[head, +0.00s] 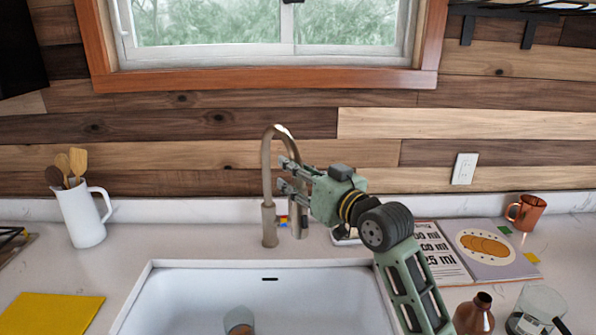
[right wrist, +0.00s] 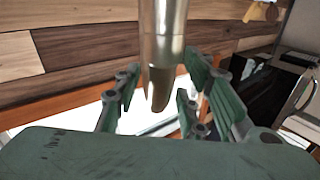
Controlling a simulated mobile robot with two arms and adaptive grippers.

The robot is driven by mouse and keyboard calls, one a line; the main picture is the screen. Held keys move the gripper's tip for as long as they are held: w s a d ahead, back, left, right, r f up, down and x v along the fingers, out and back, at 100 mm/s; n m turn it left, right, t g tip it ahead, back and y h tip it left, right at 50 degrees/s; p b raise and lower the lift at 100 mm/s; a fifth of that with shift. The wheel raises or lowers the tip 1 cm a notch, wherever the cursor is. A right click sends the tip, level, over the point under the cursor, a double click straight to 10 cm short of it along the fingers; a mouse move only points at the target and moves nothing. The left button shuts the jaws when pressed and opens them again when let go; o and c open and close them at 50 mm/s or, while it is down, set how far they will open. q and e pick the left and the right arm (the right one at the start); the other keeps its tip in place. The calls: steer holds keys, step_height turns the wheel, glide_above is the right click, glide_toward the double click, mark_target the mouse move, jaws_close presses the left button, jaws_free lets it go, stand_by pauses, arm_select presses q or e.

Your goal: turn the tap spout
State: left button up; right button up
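The tap (head: 269,215) is a brushed-metal gooseneck that stands behind the sink. Its spout arches up and over to the right, and part of the downward end is hidden behind my right gripper (head: 284,175). My right gripper reaches in from the right at the height of the spout's downward part. In the right wrist view, the spout (right wrist: 162,40) comes down between the spread fingers of my right gripper (right wrist: 160,92). The fingers are open, with gaps visible on both sides of the metal. My left gripper is not in view.
A white sink (head: 200,295) with a glass (head: 238,320) inside lies in front. A white utensil jug (head: 82,215) and yellow cloth (head: 50,314) are at left. An open book (head: 495,262), copper mug (head: 527,212), copper bottle (head: 474,318) and glass jug (head: 540,302) are at right.

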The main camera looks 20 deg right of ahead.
steer(key=shift+s, duration=0.15)
jaws_close()
stand_by(0.4)
